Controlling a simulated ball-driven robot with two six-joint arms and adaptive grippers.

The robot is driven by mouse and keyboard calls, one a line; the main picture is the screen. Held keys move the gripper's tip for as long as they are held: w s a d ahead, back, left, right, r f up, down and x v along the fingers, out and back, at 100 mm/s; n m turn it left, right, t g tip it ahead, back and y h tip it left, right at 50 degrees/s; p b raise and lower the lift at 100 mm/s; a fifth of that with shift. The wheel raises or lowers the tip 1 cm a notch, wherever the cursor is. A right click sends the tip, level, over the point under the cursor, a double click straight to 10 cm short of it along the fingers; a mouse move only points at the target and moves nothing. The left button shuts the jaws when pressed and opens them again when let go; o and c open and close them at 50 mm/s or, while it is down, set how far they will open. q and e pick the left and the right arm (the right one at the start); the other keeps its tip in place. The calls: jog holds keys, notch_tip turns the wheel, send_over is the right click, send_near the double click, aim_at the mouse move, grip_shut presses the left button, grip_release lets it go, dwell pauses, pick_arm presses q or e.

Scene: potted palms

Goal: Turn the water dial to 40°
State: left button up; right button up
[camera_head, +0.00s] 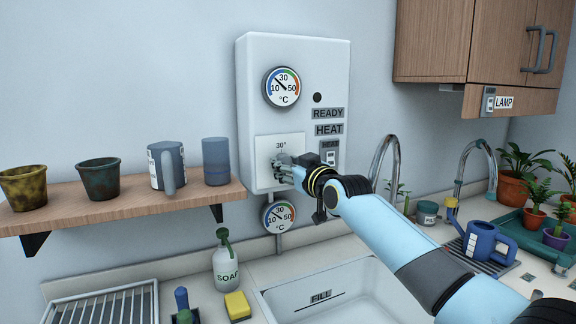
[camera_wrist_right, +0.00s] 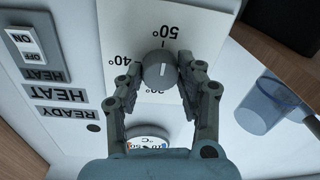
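The water dial (camera_wrist_right: 158,68) is a small round grey knob on a white plate (camera_wrist_right: 205,22) marked 30°, 40° and 50°. In the right wrist view these marks are upside down. A pale line on the knob runs along the 30°–50° direction. My right gripper (camera_wrist_right: 160,69) has one finger on each side of the knob, open around it; a slim gap shows on the left, and contact on the right is unclear. In the head view my right gripper (camera_head: 284,166) is at the plate and hides the knob. My left gripper is not in view.
The white heater box (camera_head: 257,62) carries a gauge (camera_head: 282,87), READY and HEAT labels and a heat switch (camera_head: 330,157). A second gauge (camera_head: 278,217) hangs below. A shelf (camera_head: 110,210) with pots and cups stands left. The sink (camera_head: 330,290) lies below.

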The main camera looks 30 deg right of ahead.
jog(key=c, duration=0.5)
jog(key=n+b, duration=0.3)
jog(key=n, duration=0.1)
jog(key=shift+n, duration=0.4)
jog(key=n+b, duration=0.1)
jog(key=n, duration=0.1)
jog(key=shift+n, duration=0.3)
jog(key=n, duration=0.4)
jog(key=shift+g+h, duration=0.3)
jog(key=n, duration=0.5)
jog(key=shift+n+p, duration=0.3)
jog(key=shift+p, duration=0.1)
